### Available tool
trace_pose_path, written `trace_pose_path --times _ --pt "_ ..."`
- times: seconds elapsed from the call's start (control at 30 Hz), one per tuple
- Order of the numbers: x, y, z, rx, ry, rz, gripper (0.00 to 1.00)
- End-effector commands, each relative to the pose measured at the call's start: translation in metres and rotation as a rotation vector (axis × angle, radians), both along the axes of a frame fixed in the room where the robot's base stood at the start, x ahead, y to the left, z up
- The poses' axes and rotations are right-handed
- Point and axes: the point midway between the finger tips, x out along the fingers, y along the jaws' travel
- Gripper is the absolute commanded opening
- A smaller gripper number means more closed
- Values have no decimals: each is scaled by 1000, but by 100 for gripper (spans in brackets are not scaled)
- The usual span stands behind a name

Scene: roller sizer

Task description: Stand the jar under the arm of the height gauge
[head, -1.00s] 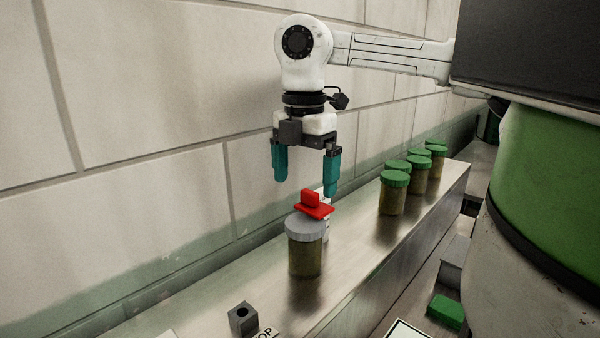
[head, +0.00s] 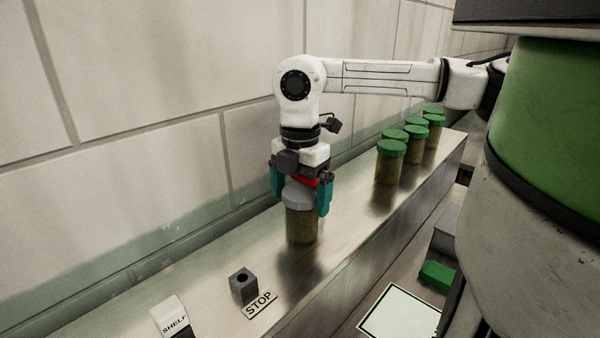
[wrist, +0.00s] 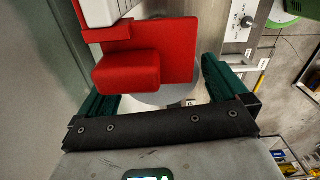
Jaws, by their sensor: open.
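A jar with a grey lid and murky olive contents (head: 301,226) stands upright on the metal ledge. My gripper (head: 300,198) is open and points down, with one teal finger on each side of the jar's lid. I cannot tell whether the fingers touch it. The height gauge's red arm (head: 308,181) lies between my fingers, just above the lid. In the wrist view the red arm (wrist: 175,55) covers much of the grey lid (wrist: 150,99), and part of the white gauge column (wrist: 100,10) shows at the top. The gap between arm and lid is unclear.
Several green-lidded jars (head: 389,165) stand farther back on the ledge (head: 345,225). Nearer are a dark grey block with a hole (head: 243,287), a STOP plate (head: 259,304) and a SHELF label (head: 172,318). A tiled wall runs along the left. Bare ledge lies between the jar groups.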

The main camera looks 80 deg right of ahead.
Motion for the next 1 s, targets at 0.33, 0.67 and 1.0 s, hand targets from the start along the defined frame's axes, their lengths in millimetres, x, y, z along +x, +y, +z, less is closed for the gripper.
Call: trace_pose_path --times 0.33,0.67,1.0 --pt "0 0 -7 0 0 0 100" --pt "0 0 -7 0 0 0 76" --pt "0 0 -6 0 0 0 44"
